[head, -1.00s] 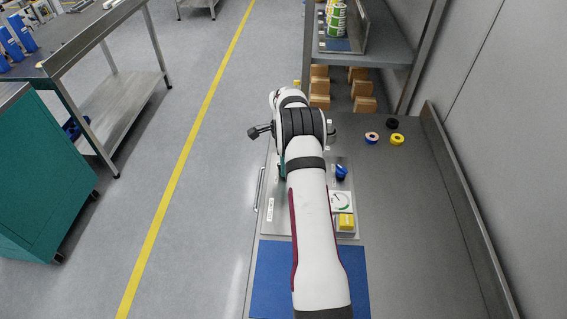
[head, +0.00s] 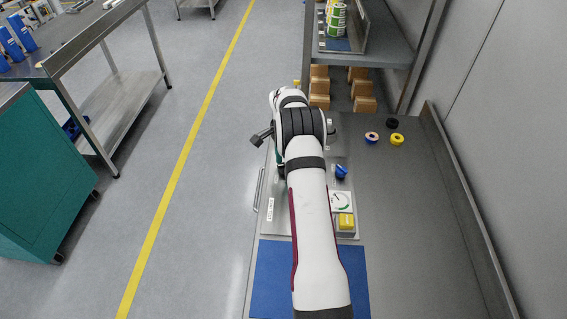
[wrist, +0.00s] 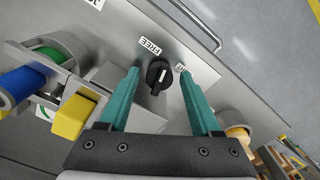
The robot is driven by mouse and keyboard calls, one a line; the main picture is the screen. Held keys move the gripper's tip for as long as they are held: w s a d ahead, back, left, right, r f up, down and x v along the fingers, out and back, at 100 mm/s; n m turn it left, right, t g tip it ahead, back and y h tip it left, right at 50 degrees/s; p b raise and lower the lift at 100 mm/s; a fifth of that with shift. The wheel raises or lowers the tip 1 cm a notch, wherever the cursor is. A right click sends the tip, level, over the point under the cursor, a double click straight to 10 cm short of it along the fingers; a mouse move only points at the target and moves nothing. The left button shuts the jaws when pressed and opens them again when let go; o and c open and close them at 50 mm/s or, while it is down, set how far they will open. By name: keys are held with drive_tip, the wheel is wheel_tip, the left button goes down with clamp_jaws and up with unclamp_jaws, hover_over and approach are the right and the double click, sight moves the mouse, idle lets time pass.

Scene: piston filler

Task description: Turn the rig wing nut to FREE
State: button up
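The wing nut (wrist: 158,75) looks like a black round knob with a raised bar, set on the grey rig panel (wrist: 168,22) in the wrist view. A FREE label (wrist: 150,47) is beside it on the upper left. A second label (wrist: 182,68) is to its right, partly covered by a finger and not fully readable. My gripper (wrist: 159,76) has its teal fingers apart, one on each side of the knob, with gaps visible on both sides.
A blue knob (head: 341,172), a gauge (head: 342,202) and a yellow block (head: 346,221) are on the panel right of my arm. Tape rolls (head: 397,139) lie farther right. A blue mat (head: 268,275) is in front.

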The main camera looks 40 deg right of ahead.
drive_tip(key=m, duration=0.3)
drive_tip(key=shift+m, duration=0.3)
wheel_tip(320, 180, up, 16)
drive_tip(key=m, duration=0.1)
drive_tip(key=s+a+r+n, duration=0.3)
drive_tip(key=a+r, duration=0.1)
drive_tip(key=a, duration=0.4)
drive_tip(key=s+a+r+n, duration=0.3)
drive_tip(key=a+r+n, duration=0.1)
drive_tip(key=a, duration=0.5)
drive_tip(key=shift+a+y, duration=0.15)
drive_tip(key=shift+y, duration=0.25)
drive_tip(key=shift+w+r, duration=0.1)
